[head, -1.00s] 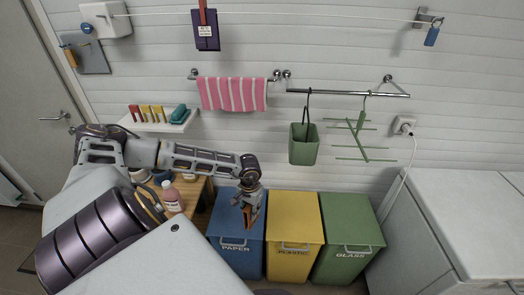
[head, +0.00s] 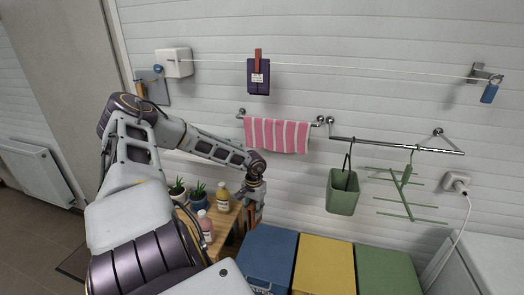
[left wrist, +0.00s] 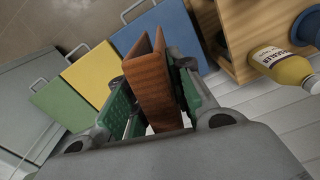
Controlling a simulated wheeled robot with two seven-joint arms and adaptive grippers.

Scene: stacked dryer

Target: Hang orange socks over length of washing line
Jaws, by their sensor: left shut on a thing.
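My left gripper (head: 254,203) is shut on the orange socks, a folded rust-orange piece that stands between the green-padded fingers in the left wrist view (left wrist: 146,82). In the head view the socks are small and partly hidden by the gripper, in front of the wall and left of the blue bin. The washing line (head: 370,69) is a thin white cord high along the wall, well above the gripper. The socks are apart from it. My right gripper is not in view.
A purple bag (head: 258,80) hangs on the line. Below are a pink striped towel (head: 277,135), a green basket (head: 342,192) and a green rack (head: 404,190). Blue (head: 268,258), yellow (head: 324,266) and green (head: 386,272) bins stand beside a wooden shelf unit with bottles. Much of the line is clear.

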